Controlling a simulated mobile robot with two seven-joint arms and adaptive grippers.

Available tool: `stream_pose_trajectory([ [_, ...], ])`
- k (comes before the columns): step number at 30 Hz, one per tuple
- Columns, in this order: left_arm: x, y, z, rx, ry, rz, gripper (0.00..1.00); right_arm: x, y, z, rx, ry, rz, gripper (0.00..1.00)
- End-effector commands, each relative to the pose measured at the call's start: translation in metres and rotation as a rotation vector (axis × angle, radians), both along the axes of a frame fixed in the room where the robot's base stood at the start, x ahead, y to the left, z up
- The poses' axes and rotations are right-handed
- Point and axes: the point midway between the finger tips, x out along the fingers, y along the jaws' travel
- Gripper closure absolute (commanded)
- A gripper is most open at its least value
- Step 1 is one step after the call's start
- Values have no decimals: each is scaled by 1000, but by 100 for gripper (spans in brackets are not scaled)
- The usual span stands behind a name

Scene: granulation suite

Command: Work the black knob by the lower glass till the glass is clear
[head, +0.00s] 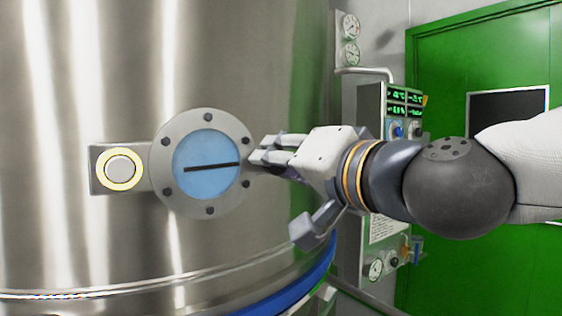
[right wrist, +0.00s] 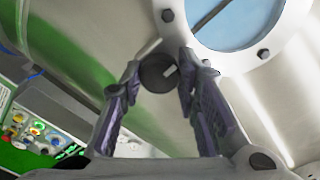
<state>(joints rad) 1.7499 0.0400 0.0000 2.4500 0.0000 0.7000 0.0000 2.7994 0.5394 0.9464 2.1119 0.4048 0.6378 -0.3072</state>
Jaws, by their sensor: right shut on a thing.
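The lower glass (head: 205,164) is a round, pale blue pane in a bolted steel ring (head: 159,185) on the tank wall. A dark wiper bar (head: 211,167) lies nearly level across it. The pane looks evenly blue, with no smears that I can make out. My right gripper (head: 262,152) is at the ring's right edge and covers the knob in the head view. In the right wrist view the round black knob (right wrist: 157,74), with a pale mark on its face, sits between the fingertips of my right gripper (right wrist: 159,66), which is shut on it. The glass (right wrist: 236,22) shows above. My left gripper is out of view.
A round button or lamp with a lit yellow ring (head: 120,169) is on a plate left of the glass. A control panel (head: 398,112) with green readouts and gauges stands right of the tank, before a green door (head: 447,65). A blue band (head: 290,290) runs around the tank below.

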Motion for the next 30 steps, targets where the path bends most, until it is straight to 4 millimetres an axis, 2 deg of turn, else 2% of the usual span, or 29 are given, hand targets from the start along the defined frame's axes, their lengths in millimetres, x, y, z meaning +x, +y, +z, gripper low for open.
stream_pose_trajectory([
  [15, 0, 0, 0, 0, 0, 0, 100, 0, 0, -1, 381, 241, 1, 99],
  [30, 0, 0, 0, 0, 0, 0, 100, 0, 0, -2, 561, 353, 1, 99],
])
